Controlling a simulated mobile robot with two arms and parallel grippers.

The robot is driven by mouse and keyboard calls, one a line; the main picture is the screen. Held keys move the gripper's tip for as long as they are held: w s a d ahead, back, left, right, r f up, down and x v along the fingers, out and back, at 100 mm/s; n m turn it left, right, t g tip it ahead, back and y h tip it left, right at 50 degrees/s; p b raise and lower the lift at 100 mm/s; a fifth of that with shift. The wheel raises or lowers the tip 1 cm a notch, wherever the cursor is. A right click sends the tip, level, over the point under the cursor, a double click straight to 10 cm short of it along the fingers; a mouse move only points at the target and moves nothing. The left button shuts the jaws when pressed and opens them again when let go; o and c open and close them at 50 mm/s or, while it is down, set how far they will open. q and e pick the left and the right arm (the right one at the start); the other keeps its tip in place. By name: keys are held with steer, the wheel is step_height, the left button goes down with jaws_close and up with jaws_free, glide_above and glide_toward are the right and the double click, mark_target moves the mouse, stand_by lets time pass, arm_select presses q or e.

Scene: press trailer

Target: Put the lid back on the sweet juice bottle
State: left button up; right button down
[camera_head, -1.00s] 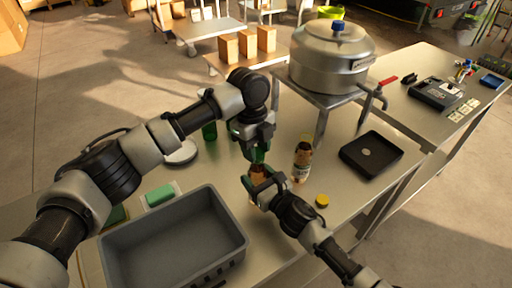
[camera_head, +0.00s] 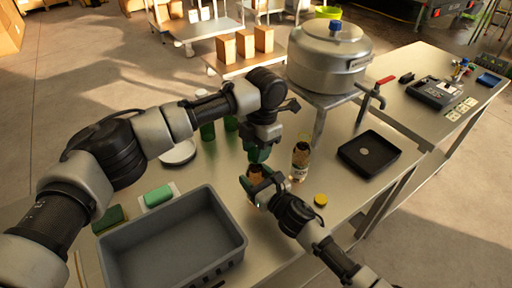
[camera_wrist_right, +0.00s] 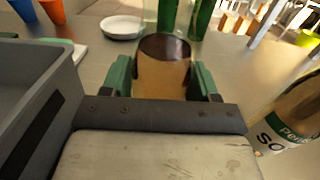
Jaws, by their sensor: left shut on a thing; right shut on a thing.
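An amber bottle (camera_wrist_right: 163,75) stands between the green fingers of my right gripper (camera_wrist_right: 163,80), which is shut on it. In the head view, my right gripper (camera_head: 262,187) hides most of it, and its label cannot be read. My left gripper (camera_head: 259,153) is just above that bottle, pointing down and shut. What it holds is hidden by its fingers. A yellow lid (camera_head: 320,200) lies on the table right of my right gripper. A second bottle (camera_head: 300,162) stands upright behind that lid; its label (camera_wrist_right: 290,138) is only partly in the wrist view.
A grey crate (camera_head: 237,240) stands at the front left, with a green sponge (camera_head: 158,196) behind it. Green bottles (camera_head: 207,131) and a white plate (camera_head: 178,153) are further back. A black tray (camera_head: 392,160) and a large metal pot (camera_head: 328,65) stand to the right.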

arm_select(q)
steer(key=shift+a, duration=0.1)
steer(key=o, duration=0.9)
steer(key=shift+r, duration=2.25)
steer(key=shift+c, duration=0.6)
